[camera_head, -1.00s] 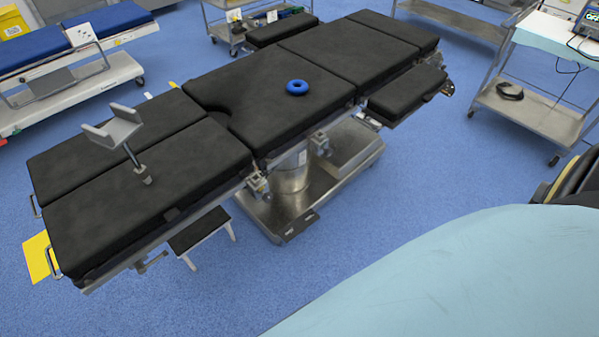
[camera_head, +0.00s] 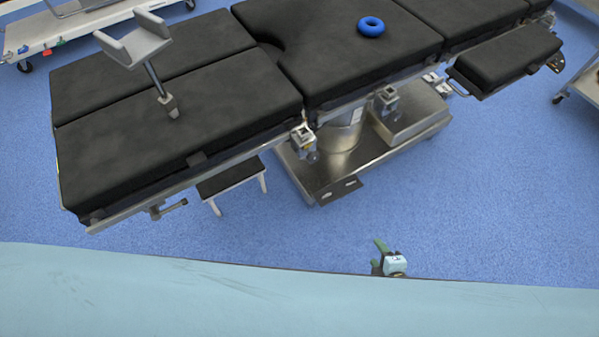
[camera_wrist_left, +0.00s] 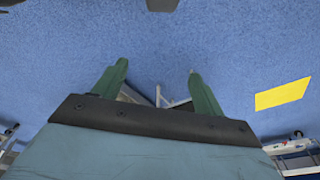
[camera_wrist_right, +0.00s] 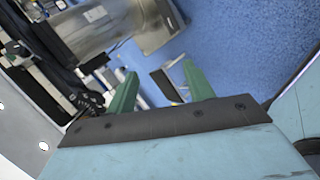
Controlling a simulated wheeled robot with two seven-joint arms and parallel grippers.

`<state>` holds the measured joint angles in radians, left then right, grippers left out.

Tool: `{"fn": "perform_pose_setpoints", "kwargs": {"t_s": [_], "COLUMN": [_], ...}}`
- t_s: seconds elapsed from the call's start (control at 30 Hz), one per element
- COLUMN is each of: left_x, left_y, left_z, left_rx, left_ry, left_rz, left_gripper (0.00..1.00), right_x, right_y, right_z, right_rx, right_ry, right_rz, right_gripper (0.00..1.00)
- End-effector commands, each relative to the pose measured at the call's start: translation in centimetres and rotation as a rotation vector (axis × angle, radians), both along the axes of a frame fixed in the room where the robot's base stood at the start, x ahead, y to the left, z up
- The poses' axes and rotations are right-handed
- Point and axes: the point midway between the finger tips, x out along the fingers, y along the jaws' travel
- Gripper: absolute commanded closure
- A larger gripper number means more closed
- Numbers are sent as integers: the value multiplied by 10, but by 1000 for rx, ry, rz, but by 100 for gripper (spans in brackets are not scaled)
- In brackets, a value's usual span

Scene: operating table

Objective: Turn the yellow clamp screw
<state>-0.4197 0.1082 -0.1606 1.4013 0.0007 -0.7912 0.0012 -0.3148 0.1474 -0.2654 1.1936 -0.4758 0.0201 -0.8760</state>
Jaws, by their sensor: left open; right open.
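No yellow clamp screw can be made out in any view. Metal clamps show on the table's side rail: one (camera_head: 304,141) below the middle of the black operating table (camera_head: 200,110), and another (camera_head: 386,99) further right. My right gripper (camera_head: 381,246) shows at the bottom of the head view, over the floor and apart from the table. Its two green fingers (camera_wrist_right: 157,85) are spread and empty in the right wrist view. My left gripper (camera_wrist_left: 155,80) is not in the head view; in its wrist view its green fingers are apart with nothing between them.
A blue ring (camera_head: 371,26) lies on the table pad. A grey U-shaped support (camera_head: 135,45) stands on a post at the left section. A step stool (camera_head: 232,178) is below the rail. The table's base (camera_head: 330,165) juts toward me. Blue floor (camera_head: 460,220) is clear at right.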

Motion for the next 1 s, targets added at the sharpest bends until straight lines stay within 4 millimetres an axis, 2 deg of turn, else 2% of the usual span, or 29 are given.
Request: {"fn": "perform_pose_setpoints", "kwargs": {"t_s": [0.03, 0.1, 0.2, 0.33, 0.5, 0.6, 0.77, 1.0], "left_x": [14, 28, 43, 51, 51, 50, 50, 49], "left_y": [-1, -2, -2, -2, -2, -1, -1, -3], "left_z": [-4, 8, 28, 56, 84, 94, 100, 105], "left_rx": [0, 1, 2, 4, 5, 6, 6, 3], "left_ry": [-19, -35, -56, -79, -97, -102, -103, -108], "left_rz": [2, 4, 8, 11, 13, 14, 14, 14], "left_gripper": [29, 29, 29, 29, 29, 29, 29, 29], "right_x": [21, 45, 68, 82, 83, 82, 90, 126], "right_y": [11, 28, 52, 79, 101, 107, 115, 141], "right_z": [2, 24, 57, 98, 135, 147, 154, 154], "right_rx": [-82, -222, -435, -705, -965, -1045, -1082, -1081], "right_ry": [-117, -287, -533, -815, -1059, -1129, -1160, -1159], "right_rz": [119, 282, 481, 662, 779, 804, 812, 811], "right_gripper": [48, 48, 48, 48, 48, 48, 48, 48]}}
